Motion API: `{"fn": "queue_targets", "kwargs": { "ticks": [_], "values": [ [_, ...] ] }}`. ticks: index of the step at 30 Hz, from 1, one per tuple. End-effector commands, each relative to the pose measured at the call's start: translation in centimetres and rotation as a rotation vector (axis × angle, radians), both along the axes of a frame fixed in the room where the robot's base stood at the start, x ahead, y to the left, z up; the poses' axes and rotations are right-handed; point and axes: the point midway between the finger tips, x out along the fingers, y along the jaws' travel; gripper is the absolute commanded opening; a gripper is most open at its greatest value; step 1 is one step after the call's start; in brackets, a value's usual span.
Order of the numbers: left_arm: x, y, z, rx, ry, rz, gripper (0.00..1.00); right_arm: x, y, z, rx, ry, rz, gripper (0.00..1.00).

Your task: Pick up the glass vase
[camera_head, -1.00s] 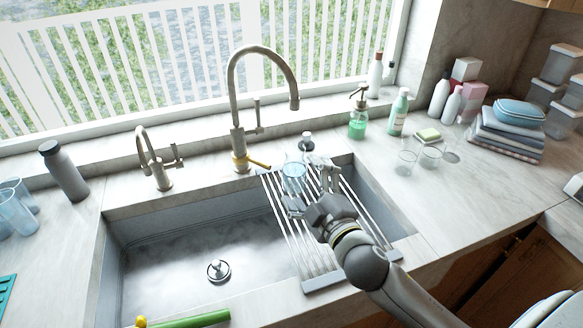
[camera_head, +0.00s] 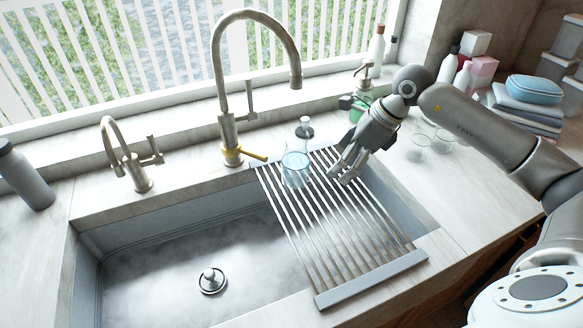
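My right gripper (camera_head: 341,176) comes in from the right above the rack. It is a short way right of the vase, with its fingers pointing down and left. The fingers look apart with nothing between them, and they do not appear to touch the vase. My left gripper is not in view.
The tall faucet (camera_head: 228,130) and its yellow-tipped lever stand just left of the vase. A green soap dispenser (camera_head: 362,90) and clear glasses (camera_head: 418,147) stand to the right. The sink basin (camera_head: 160,280) is empty.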

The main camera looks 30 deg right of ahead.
Motion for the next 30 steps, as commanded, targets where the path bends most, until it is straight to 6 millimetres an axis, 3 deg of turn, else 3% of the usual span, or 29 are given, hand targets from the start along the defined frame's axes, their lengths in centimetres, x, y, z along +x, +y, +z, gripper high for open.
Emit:
{"fn": "queue_targets", "kwargs": {
  "ticks": [1,7,18,30],
  "values": [
    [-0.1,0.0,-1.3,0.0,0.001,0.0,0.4,-0.1,-1.0,-1.0,-0.028,0.006,-0.007,0.9],
    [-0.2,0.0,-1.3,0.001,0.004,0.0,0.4,0.0,-1.8,-1.2,-0.068,0.023,-0.013,0.9],
    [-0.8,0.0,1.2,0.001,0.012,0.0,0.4,4.1,2.2,-0.9,-0.064,0.024,-0.011,0.9],
    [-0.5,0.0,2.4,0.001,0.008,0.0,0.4,6.5,4.4,-1.0,-0.064,0.024,-0.011,0.9]
  ]
}}
